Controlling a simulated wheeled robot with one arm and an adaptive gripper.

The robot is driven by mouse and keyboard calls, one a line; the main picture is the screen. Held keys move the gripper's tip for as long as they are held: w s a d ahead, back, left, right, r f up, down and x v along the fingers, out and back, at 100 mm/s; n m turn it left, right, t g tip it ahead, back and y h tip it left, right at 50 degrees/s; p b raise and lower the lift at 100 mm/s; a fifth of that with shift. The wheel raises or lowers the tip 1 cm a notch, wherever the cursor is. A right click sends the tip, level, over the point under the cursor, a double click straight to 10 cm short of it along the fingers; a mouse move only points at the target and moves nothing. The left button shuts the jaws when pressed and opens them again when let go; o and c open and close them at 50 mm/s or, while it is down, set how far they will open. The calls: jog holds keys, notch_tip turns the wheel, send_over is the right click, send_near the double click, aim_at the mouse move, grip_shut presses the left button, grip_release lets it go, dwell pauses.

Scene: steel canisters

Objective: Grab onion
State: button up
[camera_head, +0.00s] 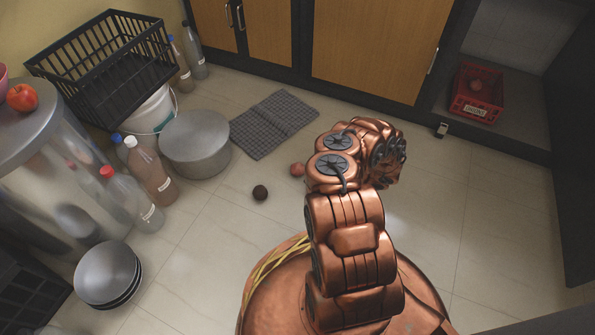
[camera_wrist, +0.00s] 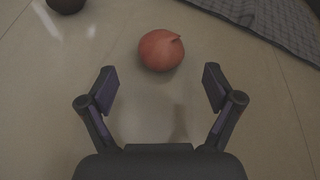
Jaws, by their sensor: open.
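A round reddish onion with a small pointed tip (camera_wrist: 161,49) lies on the tiled floor in the wrist view, centred just beyond my fingertips. It also shows in the head view (camera_head: 298,169), just left of my arm. My gripper (camera_wrist: 159,88) is open and empty, with its two dark fingers spread apart and bare floor between them. The onion is not between the fingers. In the head view my gripper is hidden behind my copper-coloured arm.
A dark round object (camera_head: 260,192) lies left of the onion. A grey checked cloth (camera_head: 274,124) lies behind it. A steel pot (camera_head: 195,145), bottles (camera_head: 150,172) and stacked plates (camera_head: 108,274) stand at left. A red crate (camera_head: 477,93) sits at back right. Floor at right is clear.

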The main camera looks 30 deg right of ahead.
aim_at(302, 169)
jog(key=shift+r+b+x, duration=0.15)
jog(key=shift+b+x, duration=0.6)
jog(key=shift+x, duration=0.6)
jog(key=shift+r+b+x, duration=0.15)
jog(key=shift+b+x, duration=0.6)
jog(key=shift+x, duration=0.6)
jog(key=shift+w, duration=0.1)
jog(key=c, duration=1.3)
